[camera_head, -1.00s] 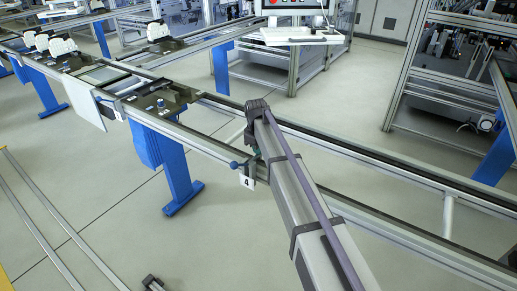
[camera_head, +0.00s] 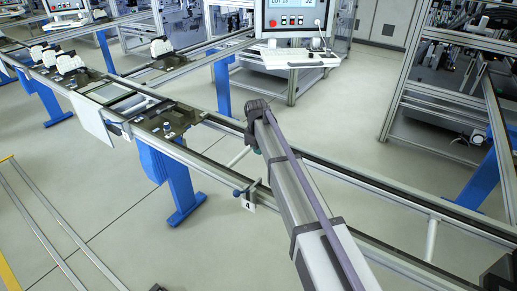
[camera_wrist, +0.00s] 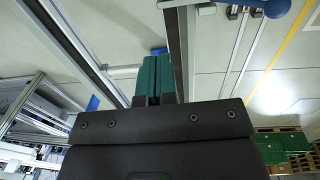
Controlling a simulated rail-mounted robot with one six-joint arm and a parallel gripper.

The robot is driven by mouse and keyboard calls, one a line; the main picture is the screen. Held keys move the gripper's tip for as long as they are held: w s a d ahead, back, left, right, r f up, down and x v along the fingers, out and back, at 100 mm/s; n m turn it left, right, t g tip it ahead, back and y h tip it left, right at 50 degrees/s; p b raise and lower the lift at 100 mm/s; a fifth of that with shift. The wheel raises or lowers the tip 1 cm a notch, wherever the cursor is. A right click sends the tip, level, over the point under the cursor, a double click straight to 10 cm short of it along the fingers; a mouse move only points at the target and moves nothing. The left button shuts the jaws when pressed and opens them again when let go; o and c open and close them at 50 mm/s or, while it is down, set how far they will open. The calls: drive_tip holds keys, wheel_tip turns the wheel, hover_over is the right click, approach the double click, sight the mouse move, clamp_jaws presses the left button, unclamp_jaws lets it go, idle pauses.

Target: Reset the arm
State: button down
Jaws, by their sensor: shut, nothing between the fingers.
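My gripper (camera_wrist: 153,78) shows in the wrist view as two green fingers side by side, shut with nothing between them. The fingers point up the picture, close beside a dark rail of the line. In the head view my arm reaches from the bottom edge up to the conveyor line (camera_head: 350,170). My gripper is mostly hidden there behind the arm's far end. A tag marked 4 (camera_head: 248,205) hangs on the near rail, just left of my arm.
Pallets with white parts (camera_head: 72,64) sit on the line at the far left. A dark pallet (camera_head: 168,122) stands nearer. A control panel (camera_head: 292,18) with a white keyboard shelf stands behind. Green crates (camera_wrist: 284,146) show at lower right in the wrist view. Open floor lies left of my arm.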

drive_tip(key=s+d+f+m+b, duration=0.2)
drive_tip(key=s+d+m, duration=0.1)
drive_tip(key=s, duration=0.8)
drive_tip(key=s+d+f+m+b, duration=0.2)
drive_tip(key=s+d+m, duration=0.2)
drive_tip(key=s, duration=0.7)
drive_tip(key=s+d+f+m+b, duration=0.3)
drive_tip(key=s+d, duration=0.4)
drive_tip(key=s, duration=0.4)
drive_tip(key=shift+m+g, duration=0.3)
drive_tip(key=shift+m, duration=0.1)
drive_tip(key=shift+d+f, duration=0.1)
